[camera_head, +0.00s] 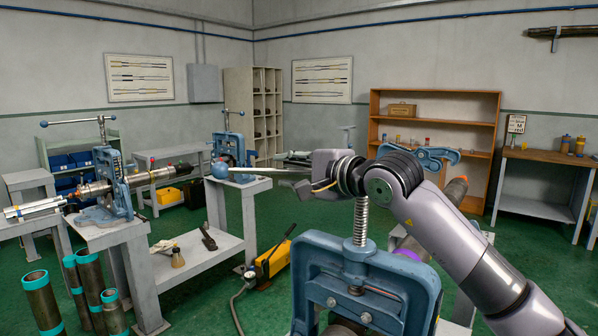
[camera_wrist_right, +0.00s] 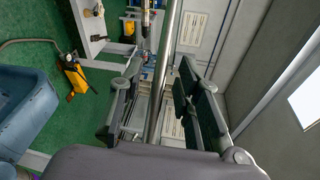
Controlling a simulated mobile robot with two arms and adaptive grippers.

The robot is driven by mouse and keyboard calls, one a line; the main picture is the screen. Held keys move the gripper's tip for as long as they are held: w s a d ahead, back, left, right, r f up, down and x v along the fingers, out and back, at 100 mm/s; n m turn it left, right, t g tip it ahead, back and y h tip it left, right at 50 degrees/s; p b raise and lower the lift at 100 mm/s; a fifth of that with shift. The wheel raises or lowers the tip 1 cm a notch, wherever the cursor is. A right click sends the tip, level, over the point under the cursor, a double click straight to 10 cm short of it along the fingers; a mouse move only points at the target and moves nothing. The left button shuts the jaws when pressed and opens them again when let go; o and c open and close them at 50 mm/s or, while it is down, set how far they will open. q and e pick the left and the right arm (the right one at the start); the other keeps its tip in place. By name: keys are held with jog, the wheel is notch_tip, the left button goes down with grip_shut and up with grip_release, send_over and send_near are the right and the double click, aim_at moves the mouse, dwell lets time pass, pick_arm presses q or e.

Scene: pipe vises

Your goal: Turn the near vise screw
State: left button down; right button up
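The near vise (camera_head: 368,280) is a blue frame at the bottom centre of the head view, with a threaded upright screw (camera_head: 361,222). A long grey handle bar (camera_head: 265,172) with a blue ball end (camera_head: 220,170) runs left from my right gripper (camera_head: 318,175). In the right wrist view the bar (camera_wrist_right: 167,70) passes between the two dark fingers of the right gripper (camera_wrist_right: 158,95). Gaps show on both sides of the bar, so the fingers look open around it. The gripper and wrist hide the screw's top. My left gripper is not in view.
Another blue vise (camera_head: 112,180) holding a pipe stands on a bench at the left, with a further one (camera_head: 228,148) behind. Upright pipes (camera_head: 42,300) stand at lower left. A yellow pump (camera_head: 272,258) with a hose is on the green floor. A wooden shelf (camera_head: 435,97) stands behind.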

jog(key=v, duration=1.2)
